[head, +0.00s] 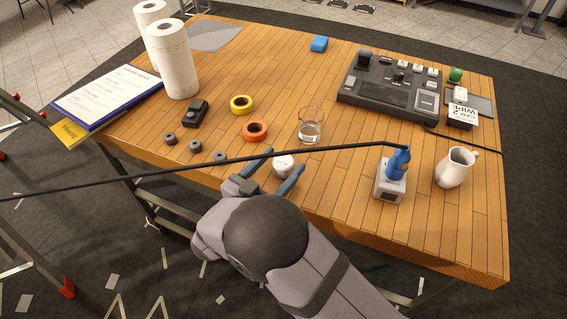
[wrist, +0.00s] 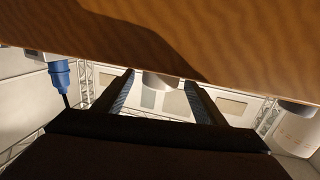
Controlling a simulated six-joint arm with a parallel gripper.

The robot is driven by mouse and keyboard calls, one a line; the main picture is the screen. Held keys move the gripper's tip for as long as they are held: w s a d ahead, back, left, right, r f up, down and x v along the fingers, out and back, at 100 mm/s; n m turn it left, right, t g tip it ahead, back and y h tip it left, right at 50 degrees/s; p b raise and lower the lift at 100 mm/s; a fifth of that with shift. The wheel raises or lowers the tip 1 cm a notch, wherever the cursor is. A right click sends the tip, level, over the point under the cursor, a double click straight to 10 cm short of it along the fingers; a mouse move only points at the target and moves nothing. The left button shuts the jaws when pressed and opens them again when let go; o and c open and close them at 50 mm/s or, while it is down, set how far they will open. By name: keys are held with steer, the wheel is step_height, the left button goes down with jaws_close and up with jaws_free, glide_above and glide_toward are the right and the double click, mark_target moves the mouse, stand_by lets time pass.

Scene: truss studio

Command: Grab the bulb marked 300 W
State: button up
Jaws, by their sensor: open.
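A small round white object (head: 283,167) with faint marking on top stands near the table's front edge. It may be the bulb, but I cannot read 300 W on it. My gripper (head: 287,159) is open, with one blue-grey finger on each side of this object. In the wrist view the pale object (wrist: 160,80) shows between the two fingertips (wrist: 158,82), with gaps on both sides. The fingers do not appear closed on it.
A black cable runs across the front to a blue plug (head: 398,163) on a grey-white box (head: 389,187). A glass (head: 310,126), orange tape (head: 255,131), small dark cylinders (head: 196,146) and a white jug (head: 455,168) stand around. A control panel (head: 388,88) lies behind.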

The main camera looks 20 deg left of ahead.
steer(key=shift+p+x, duration=1.2)
steer(key=shift+x, duration=1.45)
steer(key=shift+c, duration=0.4)
steer(key=c, duration=1.1)
steer(key=shift+r, duration=0.1)
